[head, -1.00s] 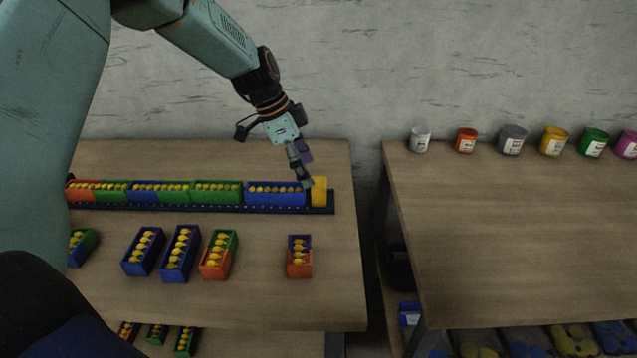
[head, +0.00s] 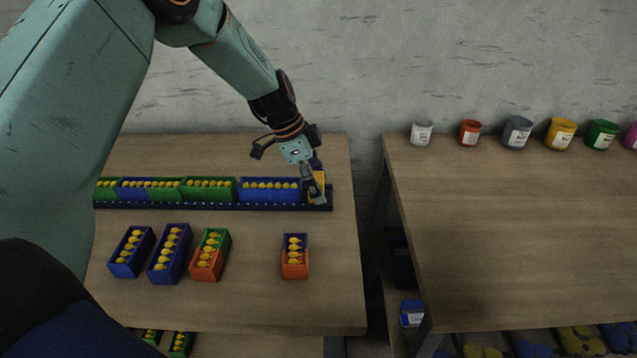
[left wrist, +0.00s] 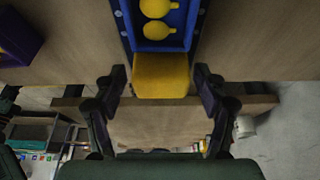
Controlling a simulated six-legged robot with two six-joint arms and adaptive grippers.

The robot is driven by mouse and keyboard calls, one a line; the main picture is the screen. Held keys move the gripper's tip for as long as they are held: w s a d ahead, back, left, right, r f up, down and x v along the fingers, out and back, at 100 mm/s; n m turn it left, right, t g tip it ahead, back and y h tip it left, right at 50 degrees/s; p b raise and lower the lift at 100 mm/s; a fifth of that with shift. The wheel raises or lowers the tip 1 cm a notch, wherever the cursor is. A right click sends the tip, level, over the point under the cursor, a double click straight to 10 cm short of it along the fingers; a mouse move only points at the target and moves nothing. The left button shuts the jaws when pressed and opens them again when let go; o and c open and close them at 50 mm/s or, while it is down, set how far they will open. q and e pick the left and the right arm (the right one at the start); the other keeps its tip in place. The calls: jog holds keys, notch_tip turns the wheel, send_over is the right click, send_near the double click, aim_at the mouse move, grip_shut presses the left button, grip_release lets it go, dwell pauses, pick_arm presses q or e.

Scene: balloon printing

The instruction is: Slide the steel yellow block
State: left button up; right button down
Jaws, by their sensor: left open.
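The yellow block (head: 318,181) stands at the right end of the dark blue rail (head: 220,206), beside a blue box of yellow balloons (head: 270,190). My left gripper (head: 316,198) is at the block and partly hides it in the head view. In the left wrist view the yellow block (left wrist: 161,75) lies between the two spread fingers of the gripper (left wrist: 160,88), with a visible gap on each side. The blue box (left wrist: 160,28) lies right behind the block there. My right gripper is not in view.
More boxes of balloons sit along the rail to the left (head: 208,190). Several loose boxes (head: 170,254) stand on the front of the table, with one orange and purple box (head: 295,257) apart. A second table (head: 520,220) on the right bears paint pots (head: 517,131).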

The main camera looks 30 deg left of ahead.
pick_arm(q)
jog(key=shift+s+a+f, duration=0.15)
jog(key=shift+a, duration=0.15)
jog(key=shift+w+d, duration=0.2)
jog(key=shift+d, duration=0.05)
jog(key=c, duration=0.5)
jog(key=shift+s+a, duration=0.1)
jog(key=shift+a, duration=0.1)
jog(key=c, duration=0.4)
grip_shut()
